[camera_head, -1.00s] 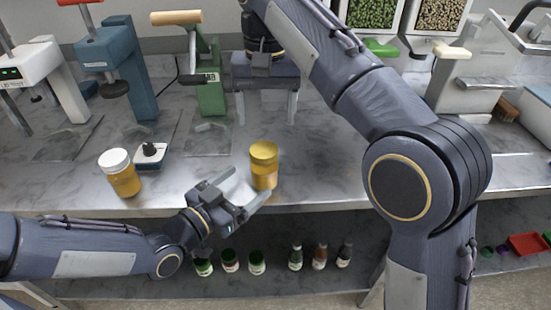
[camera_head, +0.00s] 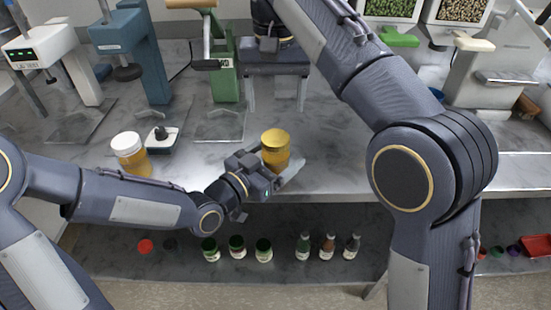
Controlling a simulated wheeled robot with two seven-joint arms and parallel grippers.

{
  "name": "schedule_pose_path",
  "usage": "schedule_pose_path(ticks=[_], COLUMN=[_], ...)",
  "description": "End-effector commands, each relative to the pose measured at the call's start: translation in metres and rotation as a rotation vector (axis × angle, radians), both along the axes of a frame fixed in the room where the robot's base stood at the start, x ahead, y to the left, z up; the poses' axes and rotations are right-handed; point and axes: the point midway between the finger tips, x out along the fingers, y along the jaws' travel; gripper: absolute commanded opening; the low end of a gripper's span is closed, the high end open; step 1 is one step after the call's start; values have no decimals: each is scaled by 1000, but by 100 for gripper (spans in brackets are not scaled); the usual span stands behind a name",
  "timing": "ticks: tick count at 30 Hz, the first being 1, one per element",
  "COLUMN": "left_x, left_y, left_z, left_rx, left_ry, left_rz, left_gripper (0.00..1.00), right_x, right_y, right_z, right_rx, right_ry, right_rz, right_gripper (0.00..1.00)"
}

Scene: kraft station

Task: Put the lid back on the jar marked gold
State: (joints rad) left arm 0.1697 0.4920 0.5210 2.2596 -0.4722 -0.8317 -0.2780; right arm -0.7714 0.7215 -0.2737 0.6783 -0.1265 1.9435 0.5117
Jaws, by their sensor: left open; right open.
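A yellow jar (camera_head: 276,150) with a gold-coloured top stands upright near the counter's front edge. A second yellow jar (camera_head: 130,155) with a white lid (camera_head: 126,142) stands upright farther left. I cannot read a marking on either jar, nor make out a separate loose lid. My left gripper (camera_head: 277,168) is open at the gold-topped jar's lower part, with one finger in front of it; whether it touches is unclear. My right gripper (camera_head: 274,98) is open and empty, fingers downward, farther back over the counter.
Blue (camera_head: 140,60) and green (camera_head: 222,70) presses stand behind. Several small bottles (camera_head: 329,245) stand on the shelf below. The counter right of the gold-topped jar is clear.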

Motion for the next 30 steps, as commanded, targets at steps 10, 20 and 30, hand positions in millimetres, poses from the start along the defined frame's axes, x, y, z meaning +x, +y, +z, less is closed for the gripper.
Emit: schedule_pose_path(ticks=[10, 20, 30], left_x=[11, 11, 11], left_y=[-10, -10, -10], left_z=[0, 0, 0], left_rx=[0, 1, 0], left_ry=[0, 1, 0], left_rz=[1, 1, 1], left_gripper=[83, 58, 14], right_x=[0, 0, 0], right_y=[0, 0, 0], right_z=[0, 0, 0], right_rx=[0, 0, 0], right_ry=[0, 0, 0], right_rz=[0, 0, 0], right_gripper=[70, 70, 70])
